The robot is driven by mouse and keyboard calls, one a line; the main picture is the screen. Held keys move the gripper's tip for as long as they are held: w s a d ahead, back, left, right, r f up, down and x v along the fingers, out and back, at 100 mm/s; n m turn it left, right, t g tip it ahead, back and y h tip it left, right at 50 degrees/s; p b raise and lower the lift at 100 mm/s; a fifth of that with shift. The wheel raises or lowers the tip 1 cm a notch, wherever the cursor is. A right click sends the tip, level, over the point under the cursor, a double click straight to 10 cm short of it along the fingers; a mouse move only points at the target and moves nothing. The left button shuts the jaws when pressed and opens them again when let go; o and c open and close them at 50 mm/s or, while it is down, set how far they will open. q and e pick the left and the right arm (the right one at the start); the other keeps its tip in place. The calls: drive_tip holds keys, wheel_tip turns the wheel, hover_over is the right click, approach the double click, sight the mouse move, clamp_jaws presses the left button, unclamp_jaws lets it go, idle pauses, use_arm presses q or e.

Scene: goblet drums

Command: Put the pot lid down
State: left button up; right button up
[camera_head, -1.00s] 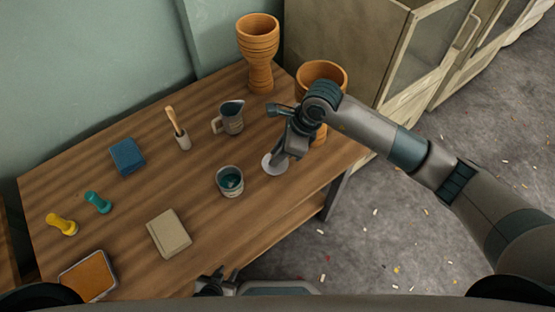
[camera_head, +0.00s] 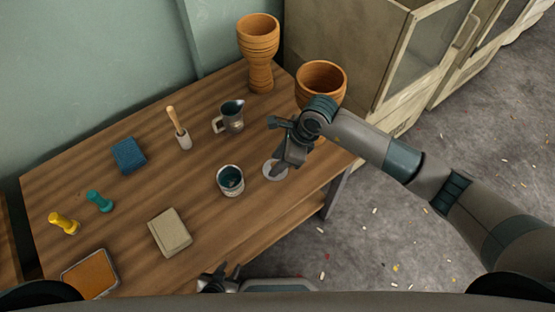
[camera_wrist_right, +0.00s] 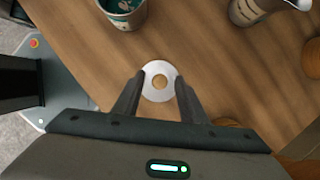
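The pot lid (camera_head: 268,173) is a small pale disc, which appears to lie flat on the table. In the right wrist view the lid (camera_wrist_right: 159,69) has a round tan centre, either a knob or a hole; I cannot tell which. My right gripper (camera_head: 283,168) is directly over it. In the wrist view the right gripper's fingers (camera_wrist_right: 160,78) are apart, one on each side of the lid; contact with its rim is unclear. A metal pot with teal inside (camera_head: 231,181) stands left of the lid. My left gripper (camera_head: 220,275) is apart from everything at the table's front edge, its fingers spread.
A grey jug (camera_head: 231,117), a holder with a wooden-handled tool (camera_head: 182,138) and two orange goblet drums (camera_head: 259,55) (camera_head: 320,80) stand behind. A beige block (camera_head: 170,232), blue block (camera_head: 128,155), yellow and teal pegs and an orange tray are left. Bare wood lies between them.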

use_arm(q)
drive_tip(key=shift+r, duration=0.1)
use_arm(e)
drive_tip(key=shift+r, duration=0.15)
